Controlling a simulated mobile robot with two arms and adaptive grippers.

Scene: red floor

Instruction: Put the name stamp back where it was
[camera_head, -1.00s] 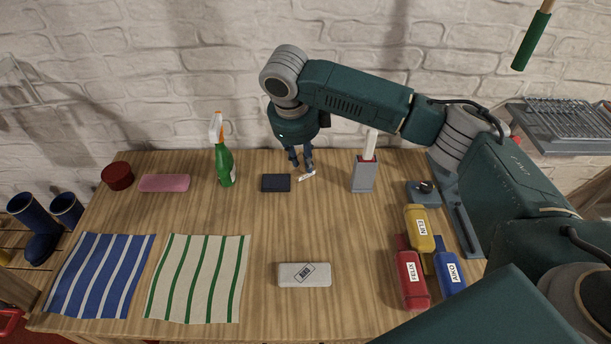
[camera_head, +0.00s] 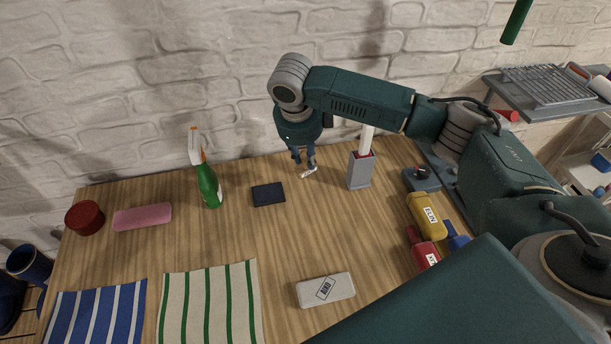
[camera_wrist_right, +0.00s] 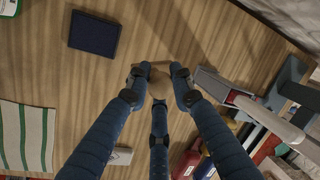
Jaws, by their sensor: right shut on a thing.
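My right gripper (camera_head: 304,168) is low over the back middle of the table, fingers pointing down. It is shut on a small pale thing, apparently the name stamp (camera_head: 309,173); the fingers hide much of it. In the right wrist view a tan rounded piece (camera_wrist_right: 160,84) shows between the fingers of the gripper (camera_wrist_right: 158,76). I cannot tell whether it touches the table. A dark blue flat pad (camera_head: 268,194) lies just left of the gripper. A white case (camera_head: 340,286) with a name label lies at the front. My left gripper is not in view.
A grey upright holder (camera_head: 359,172) with a white and red thing stands close right of the gripper. Yellow (camera_head: 426,216) and red (camera_head: 424,250) labelled containers lie right. The table's middle is clear.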

